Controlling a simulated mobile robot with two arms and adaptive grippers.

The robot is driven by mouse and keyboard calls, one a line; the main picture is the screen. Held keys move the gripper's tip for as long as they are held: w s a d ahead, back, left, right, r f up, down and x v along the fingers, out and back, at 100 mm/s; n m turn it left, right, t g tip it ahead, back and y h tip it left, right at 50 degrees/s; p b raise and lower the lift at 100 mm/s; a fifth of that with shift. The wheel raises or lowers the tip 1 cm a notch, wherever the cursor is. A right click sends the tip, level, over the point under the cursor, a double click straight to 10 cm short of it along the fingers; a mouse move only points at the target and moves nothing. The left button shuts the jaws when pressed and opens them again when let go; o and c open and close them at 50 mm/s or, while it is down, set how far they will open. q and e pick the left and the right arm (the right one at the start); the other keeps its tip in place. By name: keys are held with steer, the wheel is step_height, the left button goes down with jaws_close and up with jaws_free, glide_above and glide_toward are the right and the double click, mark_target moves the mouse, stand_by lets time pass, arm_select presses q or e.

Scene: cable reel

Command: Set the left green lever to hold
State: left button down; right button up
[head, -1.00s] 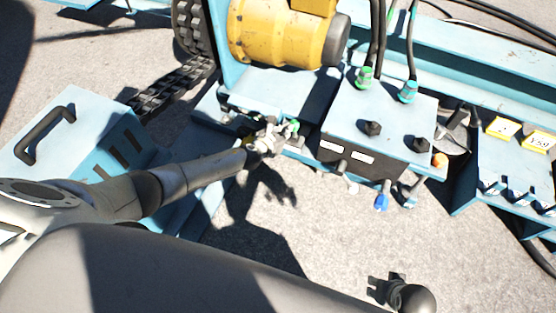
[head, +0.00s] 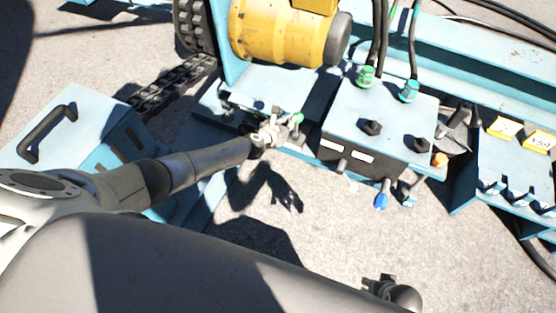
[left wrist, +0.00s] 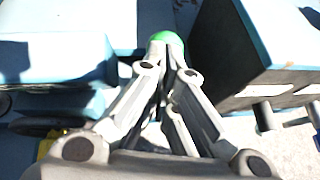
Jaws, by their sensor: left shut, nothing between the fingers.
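The left green lever shows as a bright green knob (head: 297,118) beside the control box, just past my left fingertips. In the left wrist view the green knob (left wrist: 168,41) is straight ahead of the fingertips. My left gripper (head: 287,125) is shut with nothing between its fingers, and its tips (left wrist: 167,70) are right at the knob. I cannot tell whether they touch it. The lever's shaft and base are hidden behind the fingers, and no hold marking can be read. My right gripper (head: 380,287) is partly in view at the bottom; its finger opening is unclear.
The blue control box (head: 380,110) stands just right of the left gripper, with a blue-tipped lever (head: 381,200) on its front. A yellow motor (head: 275,35) is behind. A handled teal box (head: 85,125) lies left. Open ground is in front.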

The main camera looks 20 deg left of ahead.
arm_select(q)
steer(key=v, duration=1.2)
stand_by(0.7)
